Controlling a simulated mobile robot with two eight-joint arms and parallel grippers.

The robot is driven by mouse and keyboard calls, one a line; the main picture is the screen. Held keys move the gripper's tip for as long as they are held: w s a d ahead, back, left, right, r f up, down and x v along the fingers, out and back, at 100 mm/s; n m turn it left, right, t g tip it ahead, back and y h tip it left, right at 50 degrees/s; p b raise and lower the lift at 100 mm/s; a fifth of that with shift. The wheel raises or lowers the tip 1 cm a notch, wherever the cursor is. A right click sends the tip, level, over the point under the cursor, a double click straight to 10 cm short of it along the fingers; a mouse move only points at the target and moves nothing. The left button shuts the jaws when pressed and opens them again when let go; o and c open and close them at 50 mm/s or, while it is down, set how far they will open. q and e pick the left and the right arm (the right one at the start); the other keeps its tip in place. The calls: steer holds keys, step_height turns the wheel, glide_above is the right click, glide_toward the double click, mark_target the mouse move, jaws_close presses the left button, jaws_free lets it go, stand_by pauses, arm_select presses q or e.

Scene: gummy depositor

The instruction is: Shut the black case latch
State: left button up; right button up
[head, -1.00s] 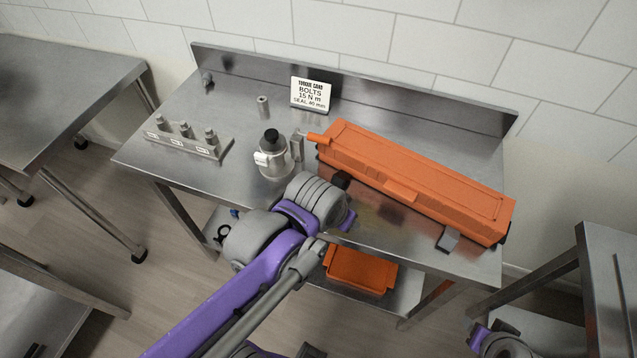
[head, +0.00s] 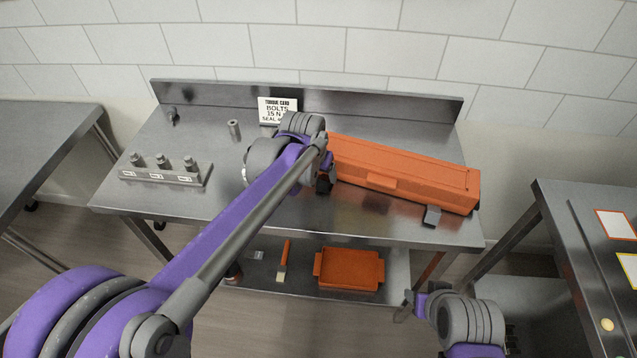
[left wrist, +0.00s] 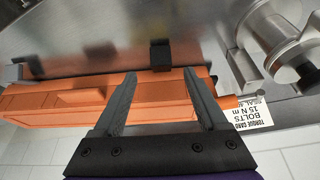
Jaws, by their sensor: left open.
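The long orange case (head: 405,172) lies shut-lidded on the steel bench; it also shows in the left wrist view (left wrist: 60,100). In the left wrist view, the black latch (left wrist: 160,54) sticks out from the case's long front side, over the bench top. My left gripper (left wrist: 159,73) is open, its two fingers pointing toward the case and latch, with the latch beyond and between the tips. I see nothing between the fingers. In the head view my left wrist hides the case's left end. My right gripper (head: 412,304) is low, in front of the bench; its jaws are unclear.
A second, grey latch (head: 432,215) sticks out near the case's right end. An orange tray (head: 349,268) sits on the lower shelf.

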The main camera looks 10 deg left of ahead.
mark_target(322, 184)
arm_select(q)
steer(key=x, duration=0.7)
steer(key=shift+a, duration=0.1)
jaws_close()
